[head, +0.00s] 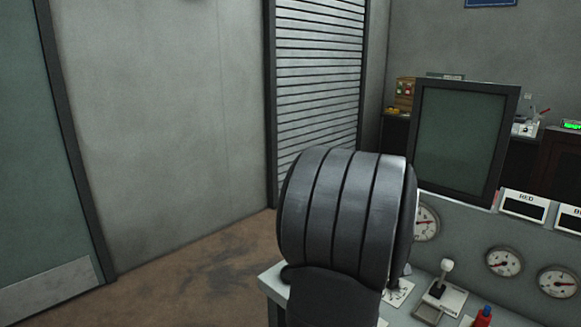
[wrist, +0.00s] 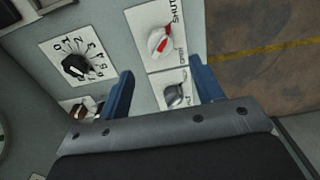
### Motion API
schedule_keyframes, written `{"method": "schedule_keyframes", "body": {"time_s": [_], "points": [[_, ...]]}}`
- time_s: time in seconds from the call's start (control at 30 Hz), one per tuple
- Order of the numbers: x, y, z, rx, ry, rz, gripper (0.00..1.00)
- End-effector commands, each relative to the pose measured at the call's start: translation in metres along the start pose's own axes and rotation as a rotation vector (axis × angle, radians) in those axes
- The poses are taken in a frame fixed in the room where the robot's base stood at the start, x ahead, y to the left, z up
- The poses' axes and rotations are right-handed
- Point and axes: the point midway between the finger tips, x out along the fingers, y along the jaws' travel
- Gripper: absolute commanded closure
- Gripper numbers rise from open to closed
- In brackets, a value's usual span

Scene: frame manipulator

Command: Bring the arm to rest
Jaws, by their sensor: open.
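My gripper (wrist: 161,68) shows in the wrist view with its two blue fingers spread apart and nothing held between them. It hangs over the grey console panel (wrist: 118,30). A grey knob (wrist: 177,95) on a white plate shows between the fingers, and a red and white knob (wrist: 159,40) marked SHUT lies just beyond them. A black dial knob (wrist: 75,66) with numbers is left of the fingers. In the head view a dark, ribbed part of my arm fills the middle front, and my gripper is hidden there.
Brown floor (head: 190,265) lies open to the left, before a slatted shutter (head: 318,80).

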Motion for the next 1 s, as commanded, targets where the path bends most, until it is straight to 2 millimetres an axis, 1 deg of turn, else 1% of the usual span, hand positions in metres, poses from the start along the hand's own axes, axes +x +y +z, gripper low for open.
{"method": "schedule_keyframes", "body": {"time_s": [0.03, 0.2, 0.4, 0.5, 0.63, 1.0], "points": [[0.011, -0.001, 0.001, 0.0, -0.002, -0.005, 0.4], [0.044, -0.001, 0.0, 0.0, -0.002, -0.005, 0.4], [0.073, -0.001, 0.0, 0.0, -0.001, -0.004, 0.4], [0.081, -0.001, 0.0, 0.0, -0.001, -0.002, 0.4], [0.086, -0.001, 0.0, 0.0, 0.0, -0.001, 0.4], [0.085, 0.0, 0.0, 0.002, 0.0, 0.0, 0.4]]}}
